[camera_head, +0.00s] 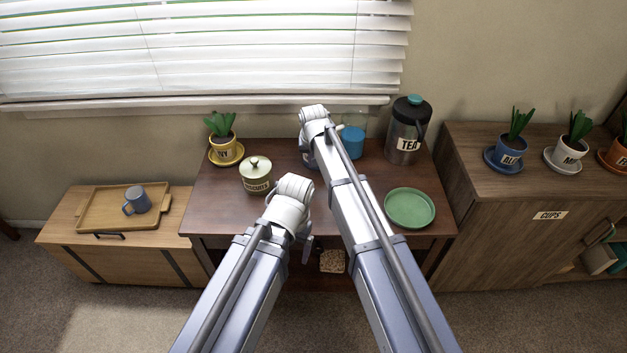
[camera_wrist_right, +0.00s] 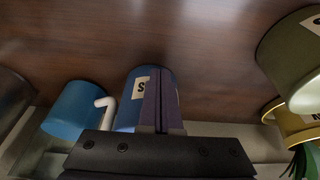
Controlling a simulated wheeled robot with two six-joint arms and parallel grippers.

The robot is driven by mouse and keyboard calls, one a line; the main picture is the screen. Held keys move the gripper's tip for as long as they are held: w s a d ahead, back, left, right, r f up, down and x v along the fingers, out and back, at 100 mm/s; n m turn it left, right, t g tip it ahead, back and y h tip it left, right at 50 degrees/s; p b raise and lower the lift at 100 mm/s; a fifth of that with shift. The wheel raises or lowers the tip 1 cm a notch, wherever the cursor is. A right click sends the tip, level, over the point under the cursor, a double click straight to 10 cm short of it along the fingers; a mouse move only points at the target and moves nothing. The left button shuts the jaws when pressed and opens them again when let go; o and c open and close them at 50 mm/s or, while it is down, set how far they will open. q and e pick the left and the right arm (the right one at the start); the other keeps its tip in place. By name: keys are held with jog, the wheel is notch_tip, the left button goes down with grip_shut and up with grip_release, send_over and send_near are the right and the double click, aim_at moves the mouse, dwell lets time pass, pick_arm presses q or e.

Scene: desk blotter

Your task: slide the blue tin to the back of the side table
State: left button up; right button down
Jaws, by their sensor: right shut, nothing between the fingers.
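The blue tin (camera_wrist_right: 132,97) with a white label beginning with S stands on the side table (camera_head: 225,205) in the right wrist view. My left arm's end hangs at the table's front edge. Its gripper (camera_head: 307,249) is mostly hidden, and I cannot tell its opening.
A biscuit tin (camera_head: 256,176) and a potted plant on a yellow saucer (camera_head: 226,154) stand left of the tin. A green plate (camera_head: 409,208) lies front right. The wall is behind.

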jog(key=w, duration=0.5)
jog(key=shift+w+a, duration=0.1)
jog(key=shift+s, duration=0.2)
jog(key=shift+s, duration=0.65)
jog(key=s, duration=0.2)
jog(key=shift+s+d, duration=0.2)
jog(key=shift+s, duration=0.1)
jog(key=p+v, duration=1)
pick_arm(q)
notch_tip(320, 180, up, 15)
jog(key=a+p, duration=0.1)
jog(key=p, duration=0.4)
jog(key=shift+s+r, duration=0.15)
jog(key=shift+s, duration=0.1)
pick_arm(e)
jog(key=s+d+r+n+g, duration=0.1)
jog(key=s+d+r, duration=0.1)
jog(key=s, duration=1.2)
jog(key=s+d+r+n+g+h, duration=0.1)
jog(key=s+d+r+n+g, duration=0.1)
jog(key=s, duration=1.3)
jog(key=shift+s+d+r+g, duration=0.3)
jog(key=shift+d+r, duration=0.15)
jog(key=shift+d, duration=0.1)
